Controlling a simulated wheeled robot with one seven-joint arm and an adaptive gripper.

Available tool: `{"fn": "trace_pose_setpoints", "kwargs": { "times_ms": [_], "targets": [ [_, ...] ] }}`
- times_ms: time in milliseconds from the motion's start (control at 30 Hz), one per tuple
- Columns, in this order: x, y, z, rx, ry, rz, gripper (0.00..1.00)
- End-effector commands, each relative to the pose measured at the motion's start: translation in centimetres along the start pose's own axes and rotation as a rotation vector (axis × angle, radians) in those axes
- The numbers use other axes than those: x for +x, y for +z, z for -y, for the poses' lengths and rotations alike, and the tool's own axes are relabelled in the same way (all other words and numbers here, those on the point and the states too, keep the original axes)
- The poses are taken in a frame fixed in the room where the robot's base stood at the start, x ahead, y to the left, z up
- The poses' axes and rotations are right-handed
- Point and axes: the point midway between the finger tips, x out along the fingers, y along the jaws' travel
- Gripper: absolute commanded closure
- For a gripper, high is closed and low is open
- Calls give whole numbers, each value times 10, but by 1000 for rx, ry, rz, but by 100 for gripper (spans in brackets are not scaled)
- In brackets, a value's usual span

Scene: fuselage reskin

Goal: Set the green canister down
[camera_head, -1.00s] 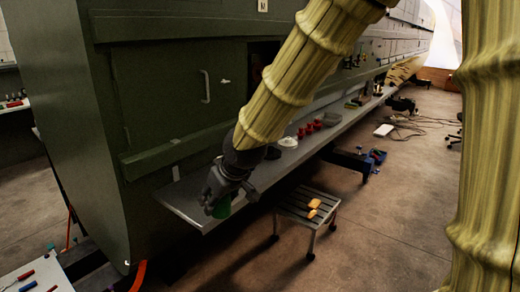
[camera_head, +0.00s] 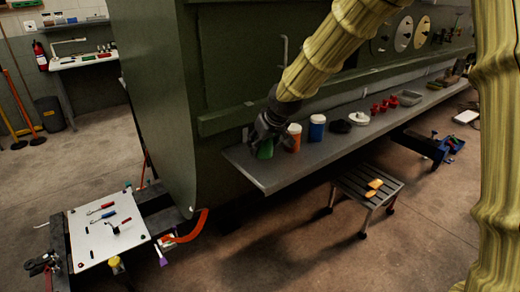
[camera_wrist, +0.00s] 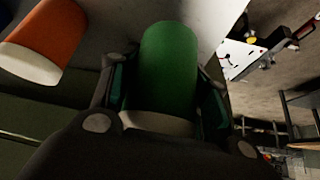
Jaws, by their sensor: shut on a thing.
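The green canister (camera_wrist: 168,72) is between the two fingers of my gripper (camera_wrist: 165,105), which is shut on it. In the head view the green canister (camera_head: 265,150) shows below my gripper (camera_head: 262,138), at the left end of the long grey shelf (camera_head: 300,165). I cannot tell whether its base touches the shelf. An orange canister with a white end (camera_head: 293,137) stands just to its right; it also shows in the wrist view (camera_wrist: 45,40), apart from my gripper.
A blue and white canister (camera_head: 317,128), a dark lump (camera_head: 340,126), a white round item (camera_head: 359,119) and red pieces (camera_head: 382,106) line the shelf further right. The green hull wall (camera_head: 225,60) rises behind. A step stool (camera_head: 367,187) and a tool table (camera_head: 105,232) stand below.

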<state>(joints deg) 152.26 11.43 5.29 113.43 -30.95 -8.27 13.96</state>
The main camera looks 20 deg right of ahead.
Motion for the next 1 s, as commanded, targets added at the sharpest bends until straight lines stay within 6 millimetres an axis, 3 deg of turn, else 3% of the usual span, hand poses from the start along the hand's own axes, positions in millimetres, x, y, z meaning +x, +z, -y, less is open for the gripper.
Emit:
{"fn": "trace_pose_setpoints", "kwargs": {
  "times_ms": [267, 500, 900, 933, 1000],
  "targets": [
    [10, -11, -2, 2, 0, 1, 81],
    [35, 8, -1, 1, 1, 2, 81],
    [40, 11, -2, 1, 1, 1, 81],
    [40, 11, -2, 1, 1, 1, 50],
    [39, 11, -2, 1, 1, 1, 37]
  ]
}}
